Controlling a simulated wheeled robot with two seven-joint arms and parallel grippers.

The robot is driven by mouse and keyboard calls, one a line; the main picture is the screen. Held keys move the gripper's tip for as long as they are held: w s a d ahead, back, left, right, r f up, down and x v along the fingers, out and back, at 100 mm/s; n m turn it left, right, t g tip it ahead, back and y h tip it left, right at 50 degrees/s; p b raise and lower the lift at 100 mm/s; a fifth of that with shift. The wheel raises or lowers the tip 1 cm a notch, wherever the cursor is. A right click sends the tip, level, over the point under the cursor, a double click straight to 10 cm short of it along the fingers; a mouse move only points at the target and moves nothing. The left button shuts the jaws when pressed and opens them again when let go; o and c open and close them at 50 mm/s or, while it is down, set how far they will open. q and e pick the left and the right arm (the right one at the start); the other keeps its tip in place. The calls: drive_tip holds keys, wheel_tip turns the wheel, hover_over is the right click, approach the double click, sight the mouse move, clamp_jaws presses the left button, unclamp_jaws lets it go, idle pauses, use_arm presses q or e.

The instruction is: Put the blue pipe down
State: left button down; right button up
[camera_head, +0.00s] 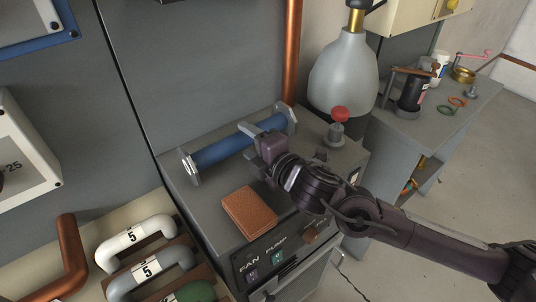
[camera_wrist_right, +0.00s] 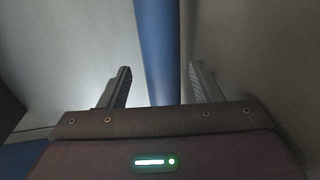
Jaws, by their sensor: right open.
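The blue pipe (camera_head: 224,148) lies on the top of a grey cabinet (camera_head: 205,213), with a pale metal flange at each end. My right gripper (camera_head: 253,134) is at the pipe's right half, in front of and over it. In the right wrist view the pipe (camera_wrist_right: 158,50) runs between the two spread fingers of the right gripper (camera_wrist_right: 160,88), with a gap showing on the left side. The gripper is open. My left gripper is not in view.
A brown block (camera_head: 249,212) lies in front of the pipe. A red-topped knob (camera_head: 340,116) and a grey flask (camera_head: 343,72) stand to the right. A copper pipe (camera_head: 291,50) rises behind. White and grey bent pipes (camera_head: 137,238) lie at lower left.

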drive_tip(key=b+v, duration=0.1)
drive_tip(key=v, duration=0.9)
drive_tip(key=shift+f, duration=0.15)
drive_tip(key=shift+s+d+b, duration=0.25)
drive_tip(key=shift+s+b, duration=0.05)
drive_tip(key=shift+s, duration=0.05)
